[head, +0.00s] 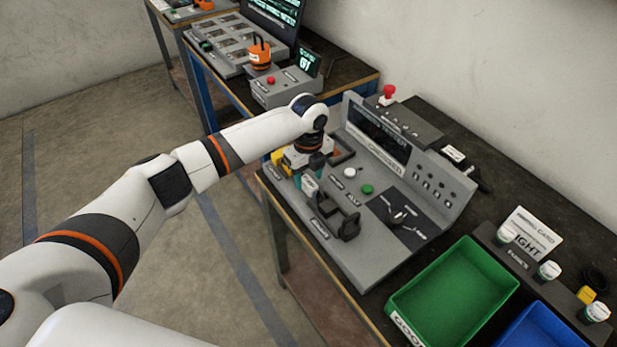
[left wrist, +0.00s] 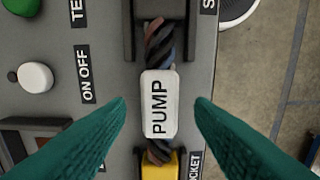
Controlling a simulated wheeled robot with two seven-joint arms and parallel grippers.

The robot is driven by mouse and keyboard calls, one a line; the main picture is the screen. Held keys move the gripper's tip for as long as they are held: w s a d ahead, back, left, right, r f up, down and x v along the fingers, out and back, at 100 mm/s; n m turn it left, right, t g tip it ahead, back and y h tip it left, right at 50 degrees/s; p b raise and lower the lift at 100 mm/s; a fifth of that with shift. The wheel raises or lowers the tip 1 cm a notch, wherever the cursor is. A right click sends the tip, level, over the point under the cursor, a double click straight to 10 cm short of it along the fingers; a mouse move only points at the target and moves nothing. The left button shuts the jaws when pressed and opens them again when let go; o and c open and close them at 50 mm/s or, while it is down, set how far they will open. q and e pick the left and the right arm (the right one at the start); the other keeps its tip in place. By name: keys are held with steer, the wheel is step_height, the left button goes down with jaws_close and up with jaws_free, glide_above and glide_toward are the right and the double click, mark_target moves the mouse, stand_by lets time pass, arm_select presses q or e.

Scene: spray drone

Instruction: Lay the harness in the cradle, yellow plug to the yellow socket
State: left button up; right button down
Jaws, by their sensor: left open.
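My left gripper (head: 307,172) is open above the grey tester panel. In the left wrist view its teal fingers (left wrist: 160,110) stand apart on both sides of the harness's white PUMP tag (left wrist: 159,104), and do not appear to touch it. The harness's twisted dark cable (left wrist: 160,45) runs from the tag up into a black cradle piece (left wrist: 132,25). Below the tag it meets a yellow part (left wrist: 160,164), cut off by the frame edge; I cannot tell whether it is plug or socket. The head view shows yellow (head: 277,156) beside the gripper and a black bracket (head: 348,225) nearer the front.
A white knob (head: 350,172) and a green button (head: 367,189) sit close to the gripper. The tester's upright screen panel (head: 378,135) stands behind. An empty green tray (head: 455,295) and a blue tray (head: 540,330) lie to the right.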

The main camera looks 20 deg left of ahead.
mark_target(309, 182)
arm_select(q)
step_height(309, 182, up, 11)
steer(key=b, duration=0.2)
stand_by(0.5)
